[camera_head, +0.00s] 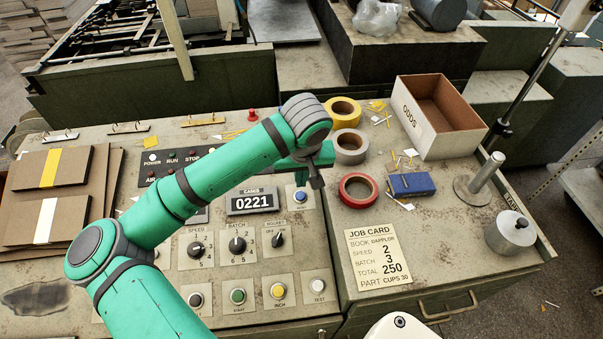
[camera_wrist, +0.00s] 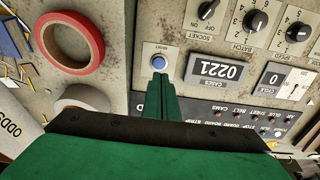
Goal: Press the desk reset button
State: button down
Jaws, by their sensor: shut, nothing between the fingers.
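The blue reset button (camera_head: 300,196) sits on a pale square plate in the desk panel, right of the counter reading 0221 (camera_head: 252,202). My gripper (camera_head: 317,184) is shut and empty and points down at the panel near the button. In the wrist view its fingertips (camera_wrist: 160,76) appear just beside the button's edge. I cannot tell how high they are above the panel. No contact with the button is visible.
Yellow, grey and red tape rolls (camera_head: 357,190) lie right of the panel, with a blue block (camera_head: 411,184) and an open ODDS box (camera_head: 438,115). Selector knobs (camera_head: 237,245) and start, inch and test buttons lie nearer. A job card (camera_head: 378,257) lies flat at right.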

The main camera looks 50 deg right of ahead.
aim_at(301, 196)
jog(key=x, duration=0.8)
jog(key=shift+d+f, duration=0.15)
jog(key=shift+f, duration=0.25)
